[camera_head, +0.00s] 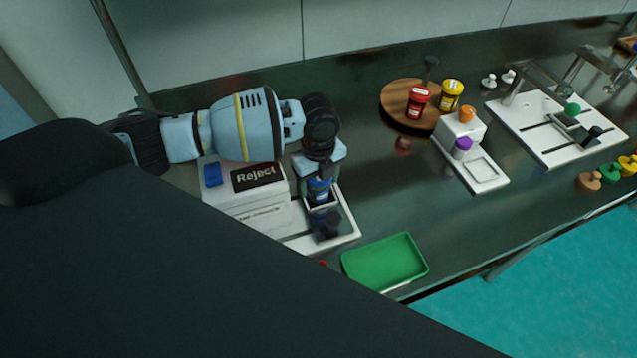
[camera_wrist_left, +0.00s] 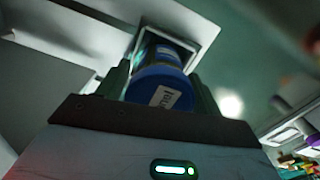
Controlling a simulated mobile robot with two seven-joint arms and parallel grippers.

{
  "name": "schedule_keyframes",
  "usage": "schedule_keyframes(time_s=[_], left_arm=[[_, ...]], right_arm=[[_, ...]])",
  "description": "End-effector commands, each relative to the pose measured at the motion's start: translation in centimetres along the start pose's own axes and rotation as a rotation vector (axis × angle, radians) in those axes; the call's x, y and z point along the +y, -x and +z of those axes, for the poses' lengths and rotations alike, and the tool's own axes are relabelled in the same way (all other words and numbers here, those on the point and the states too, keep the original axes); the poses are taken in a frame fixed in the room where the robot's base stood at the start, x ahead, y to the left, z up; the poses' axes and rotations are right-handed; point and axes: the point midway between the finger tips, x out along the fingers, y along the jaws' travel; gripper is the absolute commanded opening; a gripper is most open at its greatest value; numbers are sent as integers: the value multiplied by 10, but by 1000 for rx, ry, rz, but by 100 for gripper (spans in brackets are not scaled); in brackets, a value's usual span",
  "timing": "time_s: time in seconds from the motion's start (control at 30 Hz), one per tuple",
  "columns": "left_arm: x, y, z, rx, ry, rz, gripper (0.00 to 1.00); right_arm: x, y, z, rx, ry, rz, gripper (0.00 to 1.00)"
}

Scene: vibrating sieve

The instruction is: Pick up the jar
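A blue-lidded jar (camera_head: 319,186) stands in a square white-rimmed holder (camera_head: 334,205) on the white sieve machine. In the left wrist view the jar (camera_wrist_left: 160,88) shows its blue lid with a pale label, and its lower part is in the square opening. My left gripper (camera_head: 320,178) is over the jar from above, one finger on each side of the lid. In the left wrist view the left gripper (camera_wrist_left: 162,88) shows almost no gap beside the lid, but I cannot tell whether the fingers press on it. My right gripper is not in view.
A green tray (camera_head: 385,262) lies near the front edge. A red jar (camera_head: 418,101) and yellow jar (camera_head: 451,94) stand on a round wooden board (camera_head: 396,91). The dark counter between is mostly clear.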

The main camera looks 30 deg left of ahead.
Motion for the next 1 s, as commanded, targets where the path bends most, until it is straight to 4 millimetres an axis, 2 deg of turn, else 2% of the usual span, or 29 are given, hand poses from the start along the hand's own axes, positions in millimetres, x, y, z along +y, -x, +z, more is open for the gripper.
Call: schedule_keyframes(time_s=[0.03, 0.27, 0.57, 0.67, 1.0], left_arm=[[0, 0, 0, 0, 0, 0, 59], [0, 0, 0, 0, 0, 0, 29], [0, 5, 0, 0, 1, -2, 29], [-1, 17, 0, 0, 0, -4, 29], [-1, 79, 0, -1, -1, -5, 29]], right_arm=[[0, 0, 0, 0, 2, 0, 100], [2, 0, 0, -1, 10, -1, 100], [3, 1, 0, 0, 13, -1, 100], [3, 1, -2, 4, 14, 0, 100], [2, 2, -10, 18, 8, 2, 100]])
